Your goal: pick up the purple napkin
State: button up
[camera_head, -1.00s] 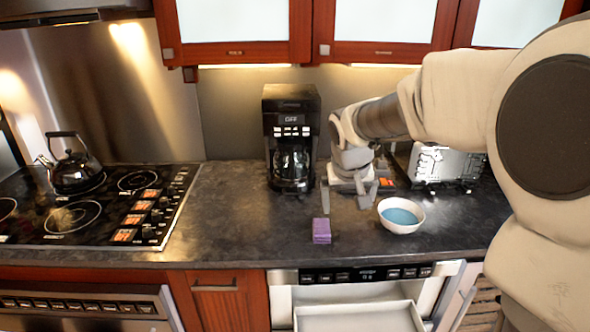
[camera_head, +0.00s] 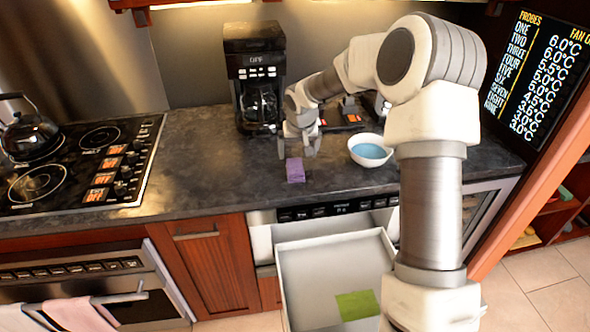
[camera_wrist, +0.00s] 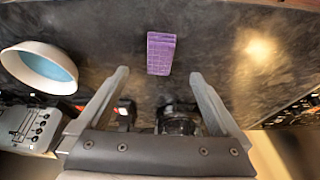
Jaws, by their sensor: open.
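The purple napkin (camera_head: 295,170) is a small folded block lying on the dark countertop, near its front edge. It also shows in the wrist view (camera_wrist: 161,53), upper middle, just beyond the fingertips and between their lines. My gripper (camera_head: 298,148) is just behind the napkin in the head view. In the wrist view my gripper (camera_wrist: 158,75) has its two fingers spread apart with nothing between them. The napkin is apart from both fingers.
A white bowl with blue inside (camera_head: 370,150) stands right of the napkin. A black coffee maker (camera_head: 257,80) stands behind. A stove with a kettle (camera_head: 30,135) is at left. Below the counter, an open white drawer (camera_head: 310,258) holds a green item (camera_head: 357,305). The counter left of the napkin is clear.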

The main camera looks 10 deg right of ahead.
aim_at(296, 168)
jog(key=shift+p+x, duration=0.65)
jog(key=shift+x, duration=4.5)
jog(key=shift+w, duration=0.1)
jog(key=c, duration=1.4)
jog(key=shift+r, duration=0.1)
jog(key=shift+r, duration=0.1)
jog(key=shift+r, duration=0.6)
notch_tip(296, 168, up, 3)
jog(key=shift+w+b, duration=0.1)
jog(key=shift+b, duration=0.25)
jog(key=s+d+r, duration=0.1)
jog(key=d+r, duration=0.1)
jog(key=d, duration=0.1)
jog(key=s+d+r, duration=0.2)
jog(key=d, duration=0.2)
jog(key=s+d+r, duration=0.1)
jog(key=d+r, duration=0.1)
jog(key=d, duration=0.1)
jog(key=shift+s+d+r+b, duration=0.25)
jog(key=shift+s+d+b, duration=0.05)
jog(key=shift+s+b, duration=0.1)
